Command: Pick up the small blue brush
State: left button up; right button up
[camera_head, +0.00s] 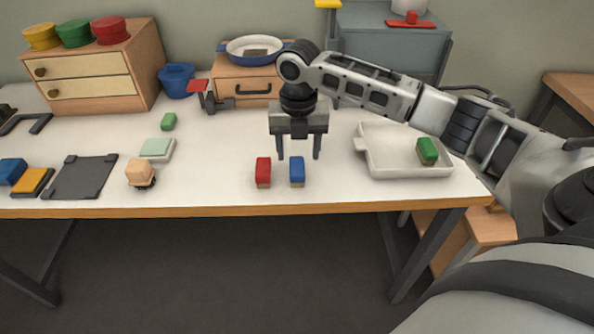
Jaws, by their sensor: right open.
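The small blue brush (297,170) stands on the white table near its front edge, blue on top with a tan lower part. A similar red brush (263,170) stands just left of it, a small gap apart. My right gripper (298,157) points down above and slightly behind the two brushes. Its fingers are apart with nothing between them. The right fingertip is near the blue brush's upper right; I cannot tell whether they touch. My left gripper is not in view.
A white tray (382,166) with a green brush (427,151) is at the right. A tan block with dark bristles (140,174), a pale green-topped block (156,149) and a dark plate (82,177) lie left. A wooden drawer box (262,87) stands behind the gripper.

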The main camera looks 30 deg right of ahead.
aim_at(297, 166)
jog(key=shift+w+a+f, duration=0.1)
jog(key=shift+f, duration=2.6)
jog(key=c, duration=1.1)
